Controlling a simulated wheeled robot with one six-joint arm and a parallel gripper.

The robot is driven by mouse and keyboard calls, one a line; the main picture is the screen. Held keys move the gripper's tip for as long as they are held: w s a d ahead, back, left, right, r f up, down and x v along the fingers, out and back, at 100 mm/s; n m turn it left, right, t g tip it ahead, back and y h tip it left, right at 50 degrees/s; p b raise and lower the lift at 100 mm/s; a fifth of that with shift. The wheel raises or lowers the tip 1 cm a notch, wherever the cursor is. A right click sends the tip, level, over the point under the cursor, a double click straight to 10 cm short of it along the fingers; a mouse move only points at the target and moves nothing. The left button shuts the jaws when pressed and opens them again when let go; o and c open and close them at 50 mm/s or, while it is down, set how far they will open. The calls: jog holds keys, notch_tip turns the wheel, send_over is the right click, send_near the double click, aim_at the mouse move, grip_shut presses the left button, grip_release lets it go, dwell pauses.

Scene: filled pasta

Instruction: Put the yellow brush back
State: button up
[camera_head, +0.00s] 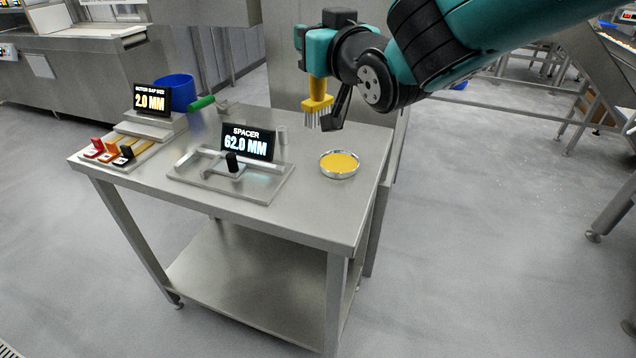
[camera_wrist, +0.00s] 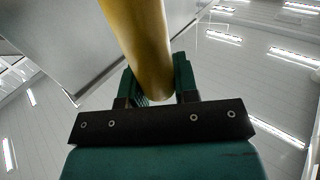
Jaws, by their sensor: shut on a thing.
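The yellow brush (camera_head: 317,104) hangs upright with its pale bristles pointing down, held above the right part of the steel table (camera_head: 352,222). My gripper (camera_head: 323,72) is shut on its handle. In the wrist view, the yellow handle (camera_wrist: 141,42) stands between the two green fingers of my gripper (camera_wrist: 158,84). A round metal dish (camera_head: 339,172) with a yellow filling sits on the table below and slightly right of the brush. The brush looks apart from the dish.
A spacer device with a "62.0 MM" display (camera_head: 248,142) stands mid-table. A "2.0 MM" display (camera_head: 150,100), red, orange and black pieces (camera_head: 107,152), a blue bin (camera_head: 179,91) and a green-handled tool (camera_head: 202,103) are at left. The table's front right is clear.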

aim_at(315, 125)
notch_tip(315, 125, down, 14)
jog(key=shift+f+b, duration=0.25)
jog(key=shift+b, duration=0.6)
jog(key=shift+f+b, duration=1.05)
jog(key=shift+f, duration=1.3)
jog(key=o, duration=1)
